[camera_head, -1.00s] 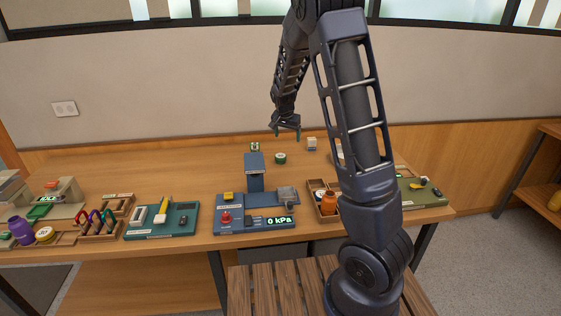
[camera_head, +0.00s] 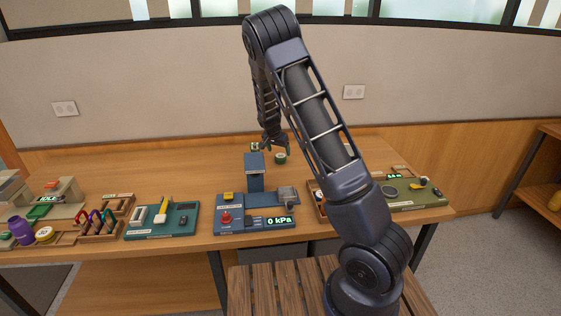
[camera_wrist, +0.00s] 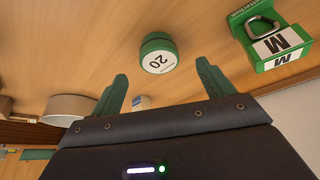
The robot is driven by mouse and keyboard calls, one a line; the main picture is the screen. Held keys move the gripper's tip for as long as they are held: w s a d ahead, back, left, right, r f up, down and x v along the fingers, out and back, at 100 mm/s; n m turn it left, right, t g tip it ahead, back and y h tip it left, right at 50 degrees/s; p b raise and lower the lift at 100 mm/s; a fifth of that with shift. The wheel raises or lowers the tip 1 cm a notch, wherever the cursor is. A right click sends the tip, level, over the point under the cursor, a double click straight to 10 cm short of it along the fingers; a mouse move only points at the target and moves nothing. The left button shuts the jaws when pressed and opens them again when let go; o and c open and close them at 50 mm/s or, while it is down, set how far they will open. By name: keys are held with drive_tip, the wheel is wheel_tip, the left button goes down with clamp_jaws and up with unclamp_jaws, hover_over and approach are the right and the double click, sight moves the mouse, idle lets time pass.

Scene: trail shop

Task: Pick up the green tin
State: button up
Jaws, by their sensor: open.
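The green tin (camera_head: 280,157) stands on the wooden table near its back, behind the blue press station. In the wrist view the tin (camera_wrist: 157,53) is round and green, with a white top label reading "20". My gripper (camera_head: 275,148) hangs close to the tin, just above and behind it in the head view. In the wrist view its two green fingers (camera_wrist: 162,72) are spread wide with nothing between them. The tin appears beyond the fingertips, roughly centred on the gap and apart from both fingers.
A green block with a carabiner and an "M" label (camera_wrist: 270,50) stands right of the tin in the wrist view. A pale cylinder (camera_wrist: 70,107) is at left. The blue station with a post (camera_head: 254,172) stands in front.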

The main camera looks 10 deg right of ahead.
sight(281, 155)
drive_tip(key=shift+x, duration=2.75)
drive_tip(key=c, duration=1.1)
drive_tip(key=shift+o, duration=0.2)
drive_tip(key=shift+r, duration=0.15)
